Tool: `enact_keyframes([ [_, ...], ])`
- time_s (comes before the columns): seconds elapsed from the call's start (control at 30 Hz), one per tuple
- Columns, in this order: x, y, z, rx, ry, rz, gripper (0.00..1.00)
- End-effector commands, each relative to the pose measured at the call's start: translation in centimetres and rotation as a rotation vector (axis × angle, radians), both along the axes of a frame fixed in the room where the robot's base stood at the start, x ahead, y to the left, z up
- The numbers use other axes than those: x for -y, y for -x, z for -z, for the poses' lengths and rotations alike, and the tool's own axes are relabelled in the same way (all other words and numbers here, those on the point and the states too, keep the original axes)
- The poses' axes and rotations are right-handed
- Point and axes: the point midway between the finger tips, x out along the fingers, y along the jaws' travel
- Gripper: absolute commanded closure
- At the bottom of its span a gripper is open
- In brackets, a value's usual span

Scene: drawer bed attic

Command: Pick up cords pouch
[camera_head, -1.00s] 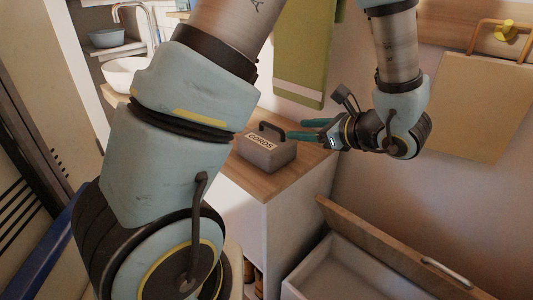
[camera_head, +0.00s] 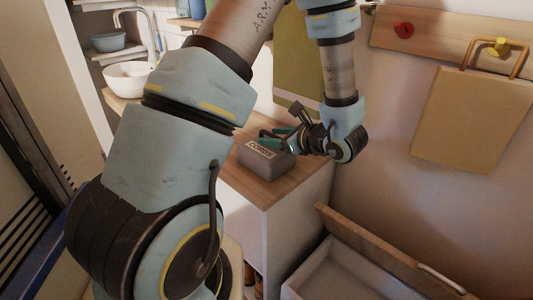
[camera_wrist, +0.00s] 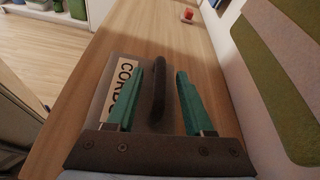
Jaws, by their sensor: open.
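The cords pouch (camera_head: 266,160) is a grey-brown box-like pouch with a pale "CORDS" label and a dark handle on top. It sits on the wooden counter (camera_head: 268,190) near its end. My gripper (camera_head: 276,139) is over the pouch, reaching in from the right. In the wrist view my gripper (camera_wrist: 157,92) is open, with one green finger on each side of the dark handle (camera_wrist: 157,88). No finger visibly grips the handle. The label of the pouch (camera_wrist: 124,80) shows left of the handle and is partly covered by the left finger.
An open bin or drawer (camera_head: 330,275) with a raised wooden lid (camera_head: 385,250) stands below right of the counter. A wall with a peg rail (camera_head: 450,42) and a hanging tan bag (camera_head: 470,118) is at right. A small red object (camera_wrist: 187,15) lies farther along the counter.

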Motion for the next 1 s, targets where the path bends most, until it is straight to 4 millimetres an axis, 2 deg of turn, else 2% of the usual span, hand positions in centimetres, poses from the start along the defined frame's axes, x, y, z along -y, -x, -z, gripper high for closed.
enact_keyframes([
  [0.1,0.01,0.01,0.01,0.000,0.000,0.000,0.48],
  [0.57,0.01,0.03,0.00,0.000,0.000,-0.001,0.99],
  [1.0,0.01,0.03,-0.01,0.000,0.000,-0.001,1.00],
])
